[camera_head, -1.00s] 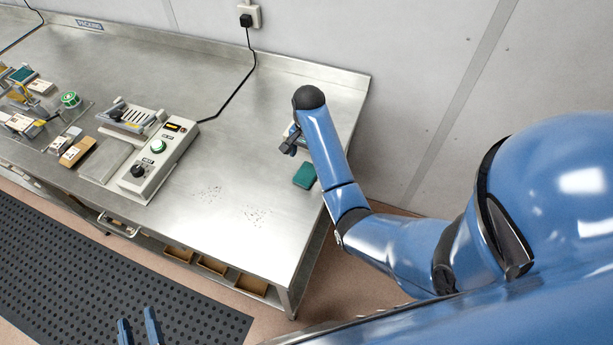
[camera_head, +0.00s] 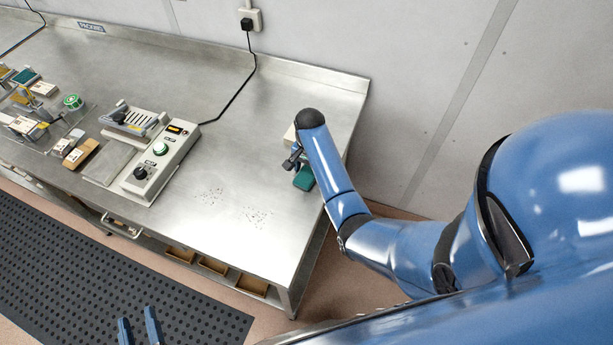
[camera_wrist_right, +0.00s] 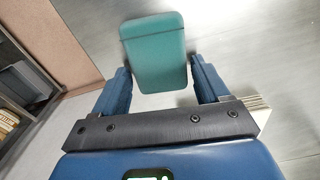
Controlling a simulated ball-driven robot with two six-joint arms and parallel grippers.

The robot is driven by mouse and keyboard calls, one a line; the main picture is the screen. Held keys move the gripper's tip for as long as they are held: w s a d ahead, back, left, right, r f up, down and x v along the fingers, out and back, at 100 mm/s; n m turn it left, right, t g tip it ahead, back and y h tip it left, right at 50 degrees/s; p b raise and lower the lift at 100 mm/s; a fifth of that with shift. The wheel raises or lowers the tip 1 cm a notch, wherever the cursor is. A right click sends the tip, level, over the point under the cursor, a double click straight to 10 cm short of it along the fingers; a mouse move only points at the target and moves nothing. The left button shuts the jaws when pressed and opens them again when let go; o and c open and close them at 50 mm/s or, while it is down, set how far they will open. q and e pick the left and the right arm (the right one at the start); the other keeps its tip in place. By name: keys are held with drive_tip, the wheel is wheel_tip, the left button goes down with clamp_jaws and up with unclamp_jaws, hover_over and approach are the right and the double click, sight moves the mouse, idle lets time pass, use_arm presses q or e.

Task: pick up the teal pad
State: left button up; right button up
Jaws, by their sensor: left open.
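The teal pad (camera_head: 304,179) lies near the right end of the steel bench, partly hidden by my right gripper and arm in the head view. In the right wrist view the teal pad (camera_wrist_right: 155,50) reaches in between the two fingers. My right gripper (camera_wrist_right: 160,68) is open around its near part; a small gap shows at the right finger, while contact at the left finger is unclear. In the head view my right gripper (camera_head: 291,161) is just above and left of the pad. My left gripper (camera_head: 137,328) is open and empty, low over the floor mat.
A pale block (camera_head: 290,134) stands behind my right gripper, mostly hidden; a layered edge (camera_wrist_right: 257,103) shows beside it in the wrist view. A control box (camera_head: 160,160) with knobs stands further left. The wall is behind.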

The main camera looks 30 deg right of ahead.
drive_tip(key=c, duration=0.7)
use_arm(q)
drive_tip(key=shift+r, duration=0.1)
use_arm(e)
drive_tip(key=shift+r, duration=0.15)
